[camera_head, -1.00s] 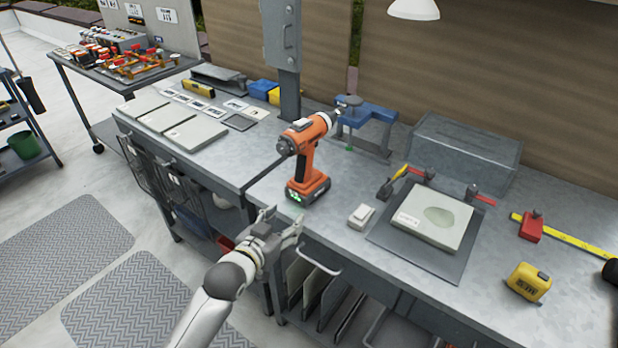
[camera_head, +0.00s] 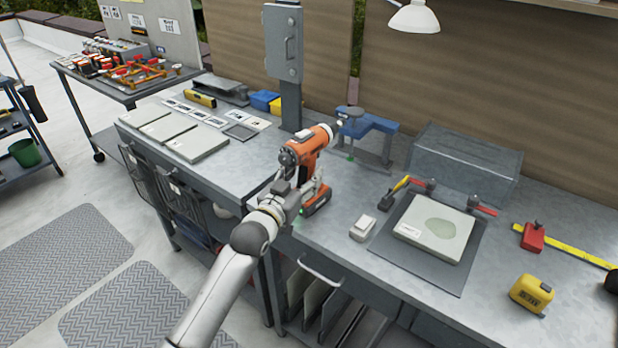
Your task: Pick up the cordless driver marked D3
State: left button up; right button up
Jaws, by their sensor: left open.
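An orange and black cordless driver (camera_head: 309,150) stands upright on its battery base on the grey workbench (camera_head: 365,273), near the front edge. Its nose points to the back right. No D3 marking can be read on it at this size. My left gripper (camera_head: 302,185) is open at the driver's handle, just above the battery. Its fingers appear to lie on either side of the handle, and they hide part of the handle and base. I cannot tell whether they touch it. My right gripper is not in view.
A small light-grey box (camera_head: 363,228) and a dark mat (camera_head: 408,263) with a pale slab lie right of the driver. A blue clamp (camera_head: 368,123) stands behind it, beside a grey post (camera_head: 291,105). Flat grey panels (camera_head: 197,142) lie to the left.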

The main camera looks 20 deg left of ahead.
pick_arm(q)
jog(key=shift+w+d, duration=0.2)
jog(key=shift+w, duration=1.1)
jog(key=shift+c, duration=0.2)
grip_shut()
jog(key=shift+r, duration=0.25)
